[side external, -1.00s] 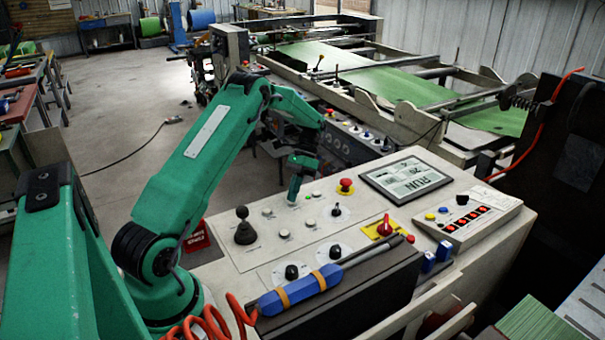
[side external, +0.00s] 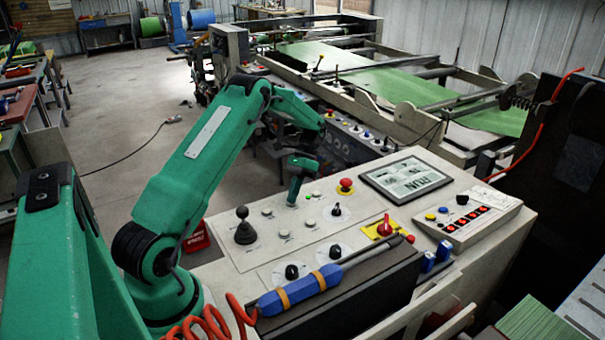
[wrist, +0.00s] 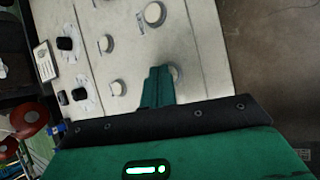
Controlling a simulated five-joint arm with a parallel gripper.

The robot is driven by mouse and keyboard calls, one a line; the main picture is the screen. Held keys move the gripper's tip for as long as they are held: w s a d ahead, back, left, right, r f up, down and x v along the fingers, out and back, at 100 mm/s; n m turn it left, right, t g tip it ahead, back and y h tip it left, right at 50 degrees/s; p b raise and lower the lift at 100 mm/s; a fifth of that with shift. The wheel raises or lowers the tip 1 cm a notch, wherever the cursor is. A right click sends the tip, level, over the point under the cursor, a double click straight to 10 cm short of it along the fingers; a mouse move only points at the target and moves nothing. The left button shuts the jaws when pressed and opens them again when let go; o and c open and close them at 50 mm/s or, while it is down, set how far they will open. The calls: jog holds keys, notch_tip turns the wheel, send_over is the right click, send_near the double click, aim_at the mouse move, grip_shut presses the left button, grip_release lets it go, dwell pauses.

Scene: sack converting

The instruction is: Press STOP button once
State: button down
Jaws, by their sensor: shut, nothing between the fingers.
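The control panel (side external: 235,262) carries several small pale round push buttons, one of them (side external: 284,234) left of the panel's middle. Their labels are too small to read, so I cannot tell which is STOP. My gripper (side external: 292,203) is shut and empty, pointing down at the panel's far part among these buttons. In the wrist view its closed fingers (wrist: 157,86) partly cover one pale button (wrist: 175,73). I cannot tell whether the tip touches it. Other pale buttons (wrist: 154,14) show uncovered in the wrist view. The display (side external: 406,176) reads RUN.
A red mushroom knob (side external: 346,186) stands right of my gripper, and a red switch (side external: 384,227) sits on a yellow plate. A black joystick (side external: 243,228) rises at left. A blue-handled tool (side external: 300,291) lies on the dark box in front. Black rotary knobs (side external: 292,271) stand nearby.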

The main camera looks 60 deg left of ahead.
jog(key=shift+r, duration=3.35)
